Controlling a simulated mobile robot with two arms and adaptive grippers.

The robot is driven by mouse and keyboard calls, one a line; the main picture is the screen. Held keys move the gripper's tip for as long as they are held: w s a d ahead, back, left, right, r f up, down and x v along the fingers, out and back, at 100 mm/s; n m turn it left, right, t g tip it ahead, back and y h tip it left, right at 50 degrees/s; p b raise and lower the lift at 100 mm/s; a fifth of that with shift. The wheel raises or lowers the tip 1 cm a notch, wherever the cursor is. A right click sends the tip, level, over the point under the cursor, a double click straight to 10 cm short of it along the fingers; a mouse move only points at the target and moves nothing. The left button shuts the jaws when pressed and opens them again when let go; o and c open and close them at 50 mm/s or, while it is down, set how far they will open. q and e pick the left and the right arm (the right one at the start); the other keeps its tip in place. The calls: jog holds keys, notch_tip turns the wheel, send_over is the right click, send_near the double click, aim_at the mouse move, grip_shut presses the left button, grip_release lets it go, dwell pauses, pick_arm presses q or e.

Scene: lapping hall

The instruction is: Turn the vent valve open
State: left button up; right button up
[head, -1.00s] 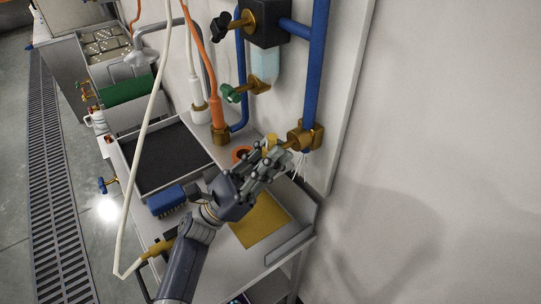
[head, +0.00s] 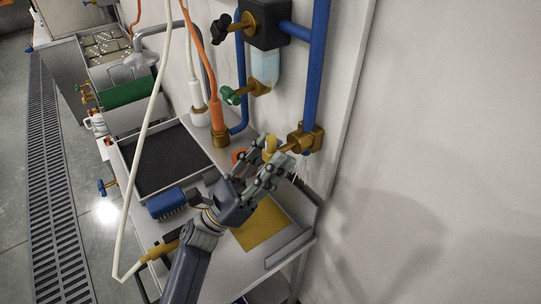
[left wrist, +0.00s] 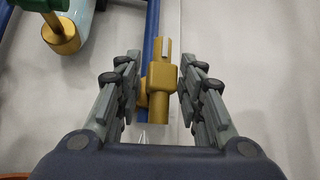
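A brass valve (head: 306,138) sits at the lower end of the blue pipe on the wall; which fitting is the vent valve is not labelled. Its brass stem and yellowish end piece (head: 270,147) point out toward my left gripper. My left gripper (head: 273,160) is open just in front of it. In the left wrist view the brass piece (left wrist: 160,82) stands between the two fingers (left wrist: 156,88), with a gap on each side, so I see no grip on it. Thin white streaks hang below the valve. My right gripper is not in view.
A green-handled valve (head: 234,95) and a black-handled valve (head: 222,27) are on the wall above. On the bench are a dark tray (head: 128,192), a blue brush (head: 166,202) and a yellow sheet (head: 262,224). A white hose (head: 150,130) hangs at left.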

pick_arm(q)
jog(key=shift+f, duration=0.1)
jog(key=v, duration=1.2)
